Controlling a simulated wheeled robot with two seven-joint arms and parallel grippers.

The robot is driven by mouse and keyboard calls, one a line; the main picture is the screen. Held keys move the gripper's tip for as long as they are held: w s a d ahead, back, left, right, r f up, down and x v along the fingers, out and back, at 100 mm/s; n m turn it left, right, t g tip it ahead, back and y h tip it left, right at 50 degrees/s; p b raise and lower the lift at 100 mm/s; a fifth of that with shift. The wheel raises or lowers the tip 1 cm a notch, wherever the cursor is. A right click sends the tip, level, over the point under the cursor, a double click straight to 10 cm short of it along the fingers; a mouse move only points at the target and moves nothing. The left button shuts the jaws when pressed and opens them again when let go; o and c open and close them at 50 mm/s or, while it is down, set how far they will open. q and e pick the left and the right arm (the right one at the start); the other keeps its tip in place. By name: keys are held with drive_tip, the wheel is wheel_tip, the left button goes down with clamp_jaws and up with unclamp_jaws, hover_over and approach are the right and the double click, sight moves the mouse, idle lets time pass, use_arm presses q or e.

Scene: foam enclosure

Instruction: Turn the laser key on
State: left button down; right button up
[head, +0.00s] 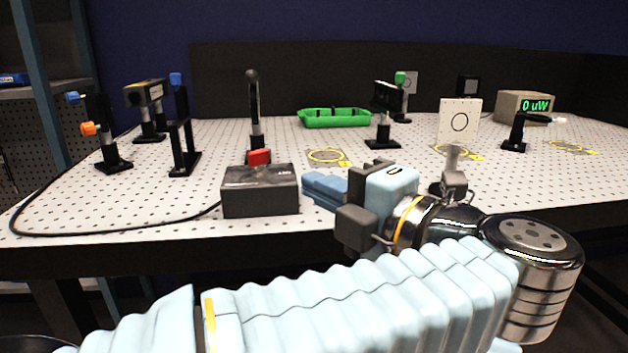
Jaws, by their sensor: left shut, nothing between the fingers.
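A dark laser control box (260,191) sits at the near edge of the perforated table. A red part (259,157) stands up at its top back edge; I cannot tell whether it is the key. No key shows clearly on the box. My left gripper (316,187) is shut and empty, with its blue fingers pointing left, just beside the right side of the box. I cannot tell whether the fingertips touch the box. My right gripper is not in view.
Optic posts stand behind and left of the box, including a dark post (254,110). A black cable (120,232) runs left from the box. A green tray (335,118) lies at the back. A white target card (459,121) and a meter reading 0 uW (520,107) stand at right.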

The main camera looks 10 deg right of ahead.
sight(255, 158)
use_arm(q)
drive_tip(key=p+x, duration=0.1)
drive_tip(key=x, duration=1)
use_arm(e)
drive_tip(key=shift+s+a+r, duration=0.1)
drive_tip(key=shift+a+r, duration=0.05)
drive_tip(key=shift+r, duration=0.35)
use_arm(q)
drive_tip(key=shift+f, duration=0.1)
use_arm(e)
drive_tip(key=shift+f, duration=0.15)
